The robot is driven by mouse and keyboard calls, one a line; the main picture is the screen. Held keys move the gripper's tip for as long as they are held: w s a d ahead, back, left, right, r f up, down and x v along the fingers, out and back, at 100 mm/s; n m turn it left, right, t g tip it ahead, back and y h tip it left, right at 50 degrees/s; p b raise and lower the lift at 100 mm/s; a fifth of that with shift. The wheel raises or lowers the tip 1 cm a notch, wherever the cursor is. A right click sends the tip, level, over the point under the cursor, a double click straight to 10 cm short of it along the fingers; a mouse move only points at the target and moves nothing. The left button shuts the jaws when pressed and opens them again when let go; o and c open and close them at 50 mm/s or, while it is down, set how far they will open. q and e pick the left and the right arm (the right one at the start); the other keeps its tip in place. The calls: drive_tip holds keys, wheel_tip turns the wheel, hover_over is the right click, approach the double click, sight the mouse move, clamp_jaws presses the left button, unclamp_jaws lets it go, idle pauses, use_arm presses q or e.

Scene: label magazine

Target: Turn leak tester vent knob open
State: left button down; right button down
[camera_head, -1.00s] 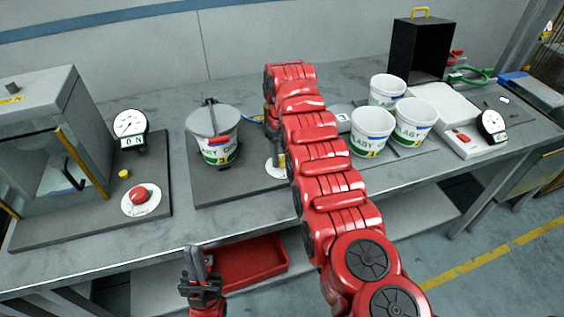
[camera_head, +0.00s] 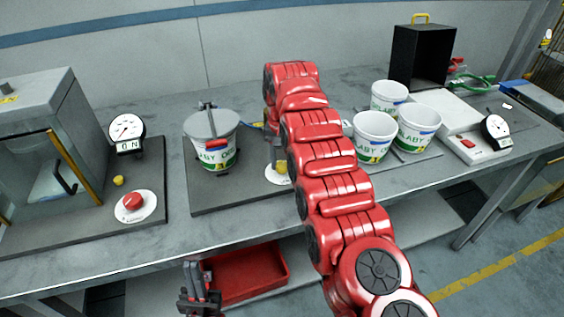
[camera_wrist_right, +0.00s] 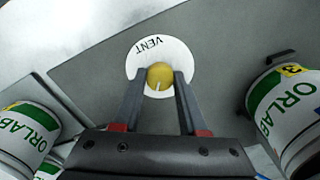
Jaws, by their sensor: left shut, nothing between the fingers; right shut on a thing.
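The vent knob (camera_wrist_right: 160,75) is a small yellow round knob with a white pointer line, on a white disc marked VENT (camera_wrist_right: 150,50). In the right wrist view the line points down toward my gripper. My right gripper (camera_wrist_right: 162,78) has its two dark fingers on either side of the knob, shut on it. In the head view the knob (camera_head: 282,167) shows beside my red right arm, which hides the right gripper and part of the disc. My left gripper (camera_head: 198,290) is shut and empty, low in front of the bench.
A lidded white pail (camera_head: 215,155) stands left of the knob on a grey base plate (camera_head: 215,203). Several open white pails (camera_head: 374,135) stand to the right. A chamber (camera_head: 45,140) with a red knob (camera_head: 133,200) is at left. A red tray (camera_head: 245,275) lies below the bench.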

sight(282, 165)
drive_tip(key=shift+r+m, duration=0.1)
drive_tip(key=shift+m, duration=0.2)
drive_tip(key=shift+w, duration=0.1)
drive_tip(key=shift+c, duration=2.2)
unclamp_jaws()
drive_tip(key=shift+r, duration=0.45)
wheel_tip(282, 165, up, 16)
drive_tip(key=p, duration=1.5)
drive_tip(key=shift+r+p, duration=0.25)
drive_tip(key=shift+p, duration=0.15)
drive_tip(key=shift+f, duration=0.15)
